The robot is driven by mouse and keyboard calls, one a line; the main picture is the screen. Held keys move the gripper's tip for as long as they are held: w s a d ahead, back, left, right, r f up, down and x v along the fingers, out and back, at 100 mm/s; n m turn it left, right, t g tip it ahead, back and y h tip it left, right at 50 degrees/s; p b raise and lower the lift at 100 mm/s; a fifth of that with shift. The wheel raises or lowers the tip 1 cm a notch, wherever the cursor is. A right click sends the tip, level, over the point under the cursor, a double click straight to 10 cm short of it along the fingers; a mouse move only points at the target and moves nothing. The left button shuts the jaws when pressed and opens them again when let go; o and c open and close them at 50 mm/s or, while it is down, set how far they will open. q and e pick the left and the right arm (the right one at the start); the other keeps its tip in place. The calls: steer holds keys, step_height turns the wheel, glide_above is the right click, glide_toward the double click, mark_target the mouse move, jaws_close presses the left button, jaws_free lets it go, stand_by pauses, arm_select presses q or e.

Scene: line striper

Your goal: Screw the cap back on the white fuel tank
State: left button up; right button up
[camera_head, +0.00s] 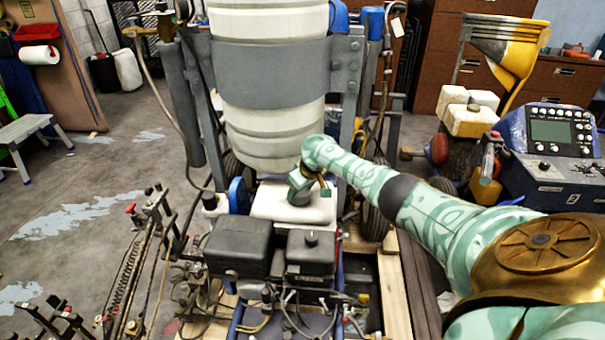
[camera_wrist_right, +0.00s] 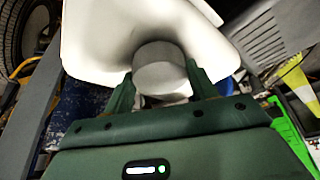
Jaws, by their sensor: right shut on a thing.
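The white fuel tank (camera_head: 262,203) sits in the middle of the machine, below the big white drum. In the right wrist view, the tank (camera_wrist_right: 92,45) fills the top centre. My right gripper (camera_head: 301,191) reaches in from the right over the tank's top. Its two green fingers are shut on the round grey cap (camera_wrist_right: 158,70), one finger on each side. The cap lies over the tank's top in that view; whether it touches or is threaded on the neck is hidden. My left gripper is not in view.
The tall white drum (camera_head: 265,120) with its grey band stands just behind the tank. Black engine covers (camera_head: 238,246) sit right in front of it. Levers and cables crowd the front left. Open floor (camera_head: 90,185) lies at the left.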

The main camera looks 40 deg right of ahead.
steer(key=shift+w+d+r+m, duration=0.1)
steer(key=shift+d+r+m, duration=0.05)
steer(key=shift+r+m, duration=0.35)
steer(key=shift+f+m+h+p, duration=0.15)
steer(key=shift+m+h+p, duration=0.15)
steer(key=shift+p, duration=0.05)
steer(key=shift+d+f, duration=0.1)
